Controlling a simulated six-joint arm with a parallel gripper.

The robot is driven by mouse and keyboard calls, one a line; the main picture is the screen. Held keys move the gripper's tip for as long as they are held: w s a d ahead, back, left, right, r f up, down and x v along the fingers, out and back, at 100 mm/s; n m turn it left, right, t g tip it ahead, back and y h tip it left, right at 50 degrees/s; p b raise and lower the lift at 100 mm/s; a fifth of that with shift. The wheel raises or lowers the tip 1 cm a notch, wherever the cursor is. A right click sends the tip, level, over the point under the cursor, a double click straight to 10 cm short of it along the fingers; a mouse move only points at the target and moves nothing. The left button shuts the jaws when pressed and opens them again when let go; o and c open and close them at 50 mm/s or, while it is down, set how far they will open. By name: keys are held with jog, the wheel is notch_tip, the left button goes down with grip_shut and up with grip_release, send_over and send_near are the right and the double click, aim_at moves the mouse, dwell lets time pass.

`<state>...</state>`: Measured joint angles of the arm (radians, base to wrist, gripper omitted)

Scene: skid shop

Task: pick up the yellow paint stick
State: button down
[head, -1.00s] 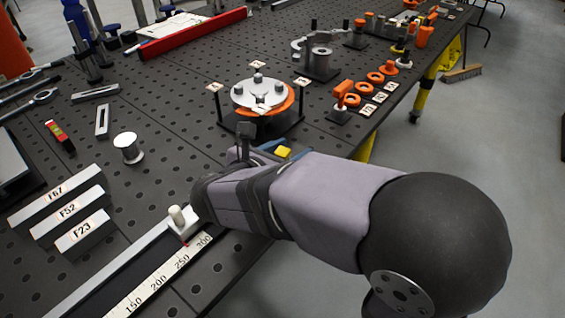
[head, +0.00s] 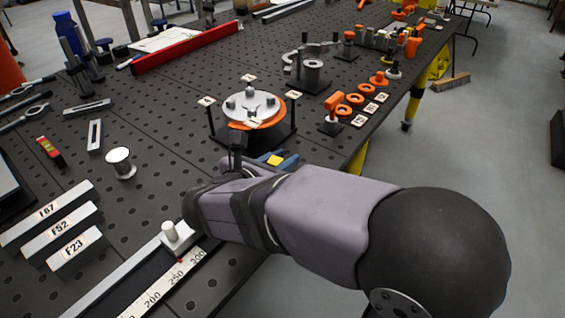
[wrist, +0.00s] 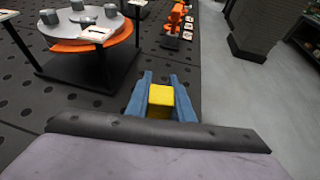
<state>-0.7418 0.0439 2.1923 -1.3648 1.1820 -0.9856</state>
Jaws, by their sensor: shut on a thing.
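The yellow paint stick (wrist: 160,97) shows as a yellow block between the two blue fingers of my gripper (wrist: 161,92) in the wrist view. The fingers are shut on it, one on each side. In the head view the paint stick (head: 274,160) is a small yellow patch at the blue fingers of my gripper (head: 280,159), just beyond my wrist. The rest of the stick is hidden, and I cannot tell its length or whether its lower end touches the table.
A round chuck on an orange ring (head: 251,107), with thin posts around it, stands close beyond my gripper. Orange rings (head: 349,105) lie near the table's right edge. A ruler (head: 178,281) and labelled grey blocks (head: 60,231) are at front left. Open floor lies to the right.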

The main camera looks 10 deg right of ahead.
notch_tip(320, 180, up, 17)
jog(key=p, duration=0.2)
jog(key=shift+p, duration=0.35)
jog(key=shift+r, duration=0.1)
